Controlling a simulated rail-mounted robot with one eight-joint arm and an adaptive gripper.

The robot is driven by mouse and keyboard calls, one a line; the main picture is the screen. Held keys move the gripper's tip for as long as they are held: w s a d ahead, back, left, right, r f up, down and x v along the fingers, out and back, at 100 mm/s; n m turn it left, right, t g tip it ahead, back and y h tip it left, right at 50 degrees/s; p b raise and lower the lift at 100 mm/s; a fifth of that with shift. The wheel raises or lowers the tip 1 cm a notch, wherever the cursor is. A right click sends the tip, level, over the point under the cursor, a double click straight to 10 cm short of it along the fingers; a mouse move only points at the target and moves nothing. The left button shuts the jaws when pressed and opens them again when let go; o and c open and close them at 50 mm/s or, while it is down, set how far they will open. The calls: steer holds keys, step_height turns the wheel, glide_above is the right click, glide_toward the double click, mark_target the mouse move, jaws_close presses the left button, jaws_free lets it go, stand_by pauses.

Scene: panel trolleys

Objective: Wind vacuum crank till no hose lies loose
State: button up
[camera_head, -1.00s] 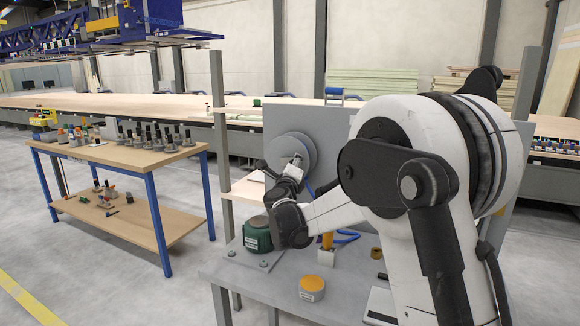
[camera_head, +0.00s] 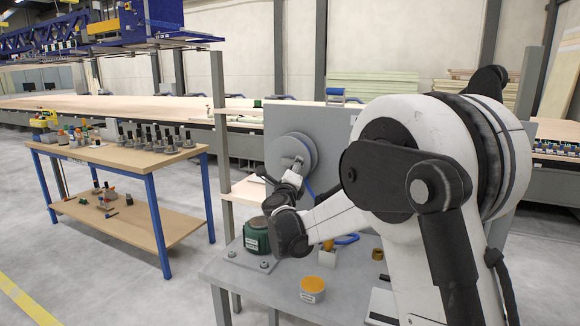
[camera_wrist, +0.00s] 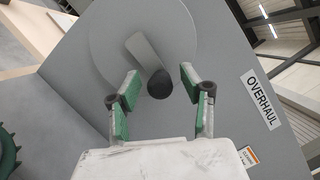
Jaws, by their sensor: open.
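The round grey crank disc (camera_head: 296,150) is mounted on an upright grey panel (camera_head: 335,120). In the wrist view the disc (camera_wrist: 110,40) carries a flat grey crank arm (camera_wrist: 142,50) ending in a black knob (camera_wrist: 159,84). My gripper (camera_wrist: 160,75) is open, its green-padded fingers on either side of the knob with gaps visible. In the head view my gripper (camera_head: 268,179) is in front of the disc, and the knob cannot be made out. Blue hose (camera_head: 309,190) runs down beside the disc. More blue hose (camera_head: 346,240) lies on the grey bench, partly hidden by my arm.
A green round device (camera_head: 257,236) and an orange-topped round tin (camera_head: 312,289) stand on the grey bench (camera_head: 240,275). An OVERHAUL label (camera_wrist: 262,98) is on the panel. A wooden-topped table (camera_head: 110,153) with several tools stands to the left.

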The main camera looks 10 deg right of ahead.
steer(key=shift+b+v, duration=0.45)
steer(key=shift+v, duration=2.35)
steer(key=s+a+r+n+g+y+p, duration=0.1)
steer(key=s+r+n+y, duration=0.35)
steer(key=s+n, duration=0.35)
steer(key=s+r+n+g+y+p, duration=0.1)
steer(key=s+r+n+y, duration=0.35)
steer(key=s+n, duration=0.35)
steer(key=s+d+f+n+g+h, duration=0.1)
steer(key=s+d+f+n+g, duration=0.2)
steer(key=s, duration=0.7)
steer(key=s+d+f+n+g+h+p, duration=0.1)
steer(key=s+d+f+n+g, duration=0.2)
steer(key=s+f, duration=0.5)
steer(key=s+d+f+n+g+h+p, duration=0.1)
steer(key=s+d+f+n+g, duration=0.3)
steer(key=s, duration=0.9)
steer(key=shift+s+d+f+n+h, duration=0.3)
steer(key=shift+s+d+f+n, duration=0.25)
steer(key=shift+f, duration=0.4)
steer(key=shift+w, duration=0.2)
steer(key=shift+c, duration=0.2)
